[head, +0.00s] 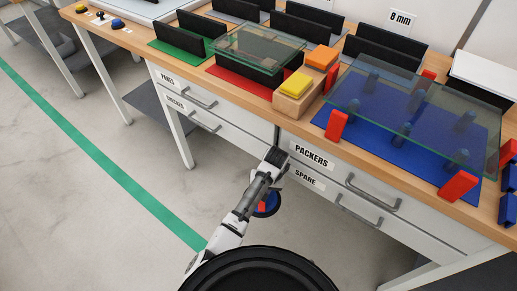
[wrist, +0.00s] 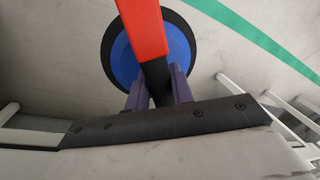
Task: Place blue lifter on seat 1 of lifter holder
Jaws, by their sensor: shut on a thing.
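The blue lifter is a round blue disc with a black rim and a red handle; it fills the upper middle of the wrist view (wrist: 125,62). My gripper (wrist: 158,88) is shut on its handle, with a purple finger on each side. In the head view the lifter (head: 268,205) hangs below my wrist in front of the bench drawers, over the floor and partly hidden by my arm. My gripper's fingertips are hard to make out there.
A wooden block (head: 291,105) holds yellow and orange pieces. Black racks stand behind. Drawer handles (head: 372,193) stick out.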

